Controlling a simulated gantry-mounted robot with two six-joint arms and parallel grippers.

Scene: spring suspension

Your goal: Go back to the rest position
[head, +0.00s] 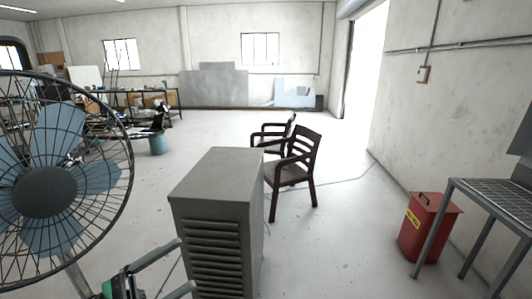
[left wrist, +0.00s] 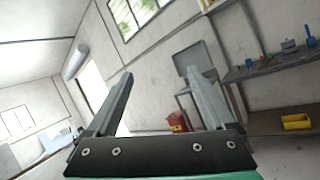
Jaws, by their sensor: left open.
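My left gripper (head: 187,263) shows at the bottom of the head view, left of the middle, with its two grey fingers apart. In the left wrist view the fingers of this gripper (left wrist: 159,74) stand wide apart with nothing between them. In the head view the fingers overlap the picture of the grey louvred cabinet (head: 218,220); I cannot tell how far apart they are in depth. My right gripper is not in view.
A large caged fan (head: 45,190) stands close on the left. Dark chairs (head: 292,170) stand behind the cabinet. A red bin (head: 428,228) and a metal table (head: 500,203) are at the right wall. The wrist view shows a workbench (left wrist: 270,68) and a yellow bin (left wrist: 296,122). Mid-floor is clear.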

